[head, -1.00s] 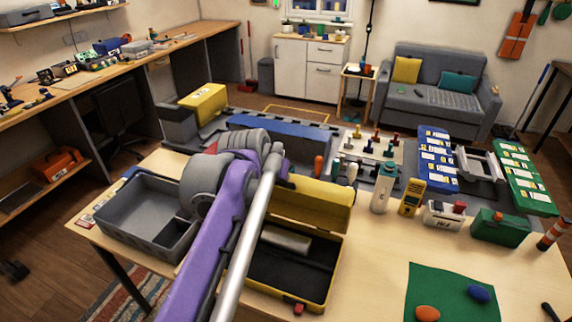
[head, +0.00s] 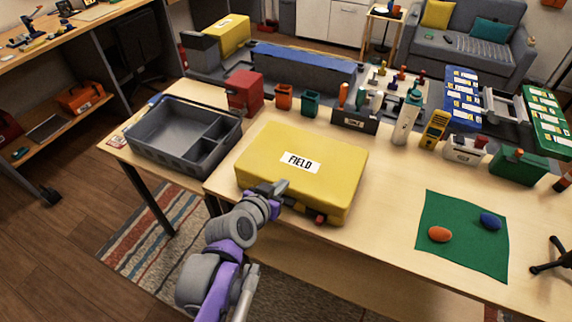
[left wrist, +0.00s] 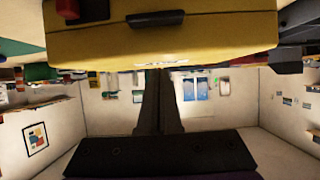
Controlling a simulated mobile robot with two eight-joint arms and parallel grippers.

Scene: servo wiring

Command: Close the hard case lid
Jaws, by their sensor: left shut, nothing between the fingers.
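The yellow hard case (head: 300,190) lies on the wooden table with its lid down and a white FIELD label (head: 300,162) on top. My left gripper (head: 277,188) is shut and empty at the front left edge of the case; whether it touches the case I cannot tell. In the left wrist view the case (left wrist: 160,40) fills the top of the picture, upside down, with a dark handle (left wrist: 155,19) on its front. The shut fingers (left wrist: 160,105) point toward it. My right gripper is not in view.
A grey divided tray (head: 180,135) stands left of the case, and a red box (head: 245,93) stands behind it. A green mat (head: 462,255) with an orange and a blue egg-shaped object lies to the right. Bottles and small boxes line the back. Table between case and mat is clear.

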